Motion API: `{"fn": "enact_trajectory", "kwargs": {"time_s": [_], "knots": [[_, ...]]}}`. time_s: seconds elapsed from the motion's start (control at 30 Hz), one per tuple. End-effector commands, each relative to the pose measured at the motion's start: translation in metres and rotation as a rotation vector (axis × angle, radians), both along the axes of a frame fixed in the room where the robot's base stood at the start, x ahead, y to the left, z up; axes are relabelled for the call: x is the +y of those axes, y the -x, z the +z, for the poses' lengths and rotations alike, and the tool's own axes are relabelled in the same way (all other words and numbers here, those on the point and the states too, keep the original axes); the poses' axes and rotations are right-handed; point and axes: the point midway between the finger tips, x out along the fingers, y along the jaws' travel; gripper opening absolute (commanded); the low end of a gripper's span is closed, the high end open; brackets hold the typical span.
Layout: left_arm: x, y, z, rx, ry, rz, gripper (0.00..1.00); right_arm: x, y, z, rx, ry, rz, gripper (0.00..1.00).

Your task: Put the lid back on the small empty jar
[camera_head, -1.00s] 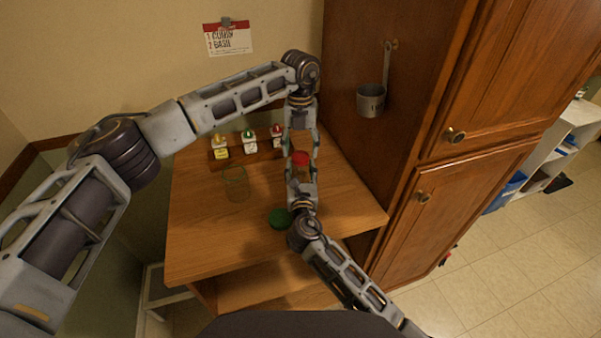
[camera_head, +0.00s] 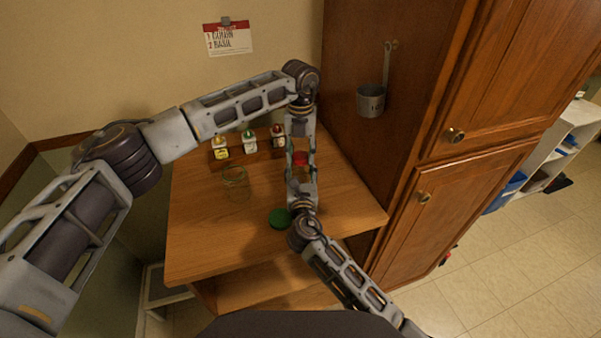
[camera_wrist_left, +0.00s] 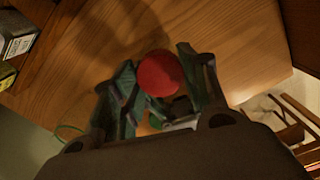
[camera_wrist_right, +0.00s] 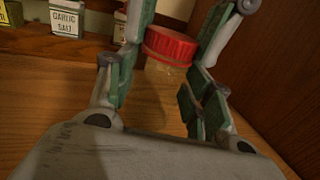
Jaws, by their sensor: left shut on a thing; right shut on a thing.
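The red lid (camera_head: 300,158) is between my two grippers, above the counter's right part. My left gripper (camera_head: 300,152) comes down from the back and is shut, with the red lid (camera_wrist_left: 160,73) between its fingers. My right gripper (camera_head: 299,172) reaches up from the front and is shut on the small clear jar. In the right wrist view the red lid (camera_wrist_right: 171,44) is upright at the top of the jar (camera_wrist_right: 165,63), whose glass is faint. Whether the lid is fully seated I cannot tell. The fingers hide most of the jar.
A larger clear jar (camera_head: 236,184) stands open on the wooden counter (camera_head: 200,235). A green lid (camera_head: 280,218) lies near my right wrist. A rack (camera_head: 235,159) with several spice bottles stands at the back. The cabinet (camera_head: 345,120) closes off the right side.

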Motion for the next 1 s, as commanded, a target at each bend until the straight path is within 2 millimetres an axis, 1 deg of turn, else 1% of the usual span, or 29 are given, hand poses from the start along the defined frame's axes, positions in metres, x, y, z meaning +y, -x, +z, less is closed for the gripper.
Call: {"fn": "enact_trajectory", "kwargs": {"time_s": [0.17, 0.33, 1.0], "knots": [[0.0005, -0.0002, 0.0, 0.0, -0.001, -0.014, 0.15, -0.0004, -0.0001, -0.0003, 0.001, 0.0, -0.001, 0.0], [0.0006, -0.0002, 0.0, 0.0, -0.001, -0.095, 0.15, -0.0005, -0.0001, -0.0003, 0.001, 0.0, -0.001, 0.0], [0.0009, -0.0007, -0.0002, 0.0, -0.002, -0.63, 0.15, -0.0008, -0.0002, -0.0004, 0.001, 0.0, -0.002, 0.0]]}}
